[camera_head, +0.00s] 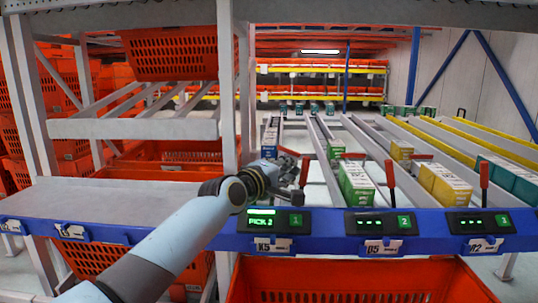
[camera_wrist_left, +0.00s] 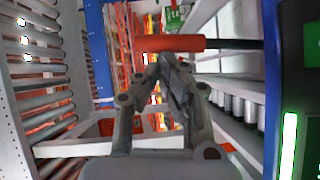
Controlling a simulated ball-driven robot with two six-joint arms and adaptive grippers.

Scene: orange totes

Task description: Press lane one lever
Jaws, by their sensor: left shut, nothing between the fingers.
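The lane one lever (camera_head: 304,173) has a red grip and stands behind the lane one display (camera_head: 272,220), which reads "PICK 2" in green. My left gripper (camera_head: 292,178) is beside the lever at its left. In the left wrist view the lever's red grip (camera_wrist_left: 170,43) and black shaft lie across the picture just past the fingertips (camera_wrist_left: 167,62). The fingers are closed together with nothing between them. Whether they touch the grip I cannot tell. My right gripper is not in view.
Similar red levers stand at lane two (camera_head: 390,174) and lane three (camera_head: 484,175). Green-white boxes (camera_head: 357,188) and yellow boxes (camera_head: 445,186) lie in the lanes. An orange tote (camera_head: 360,280) is below the blue front rail. A grey shelf (camera_head: 110,197) is at left.

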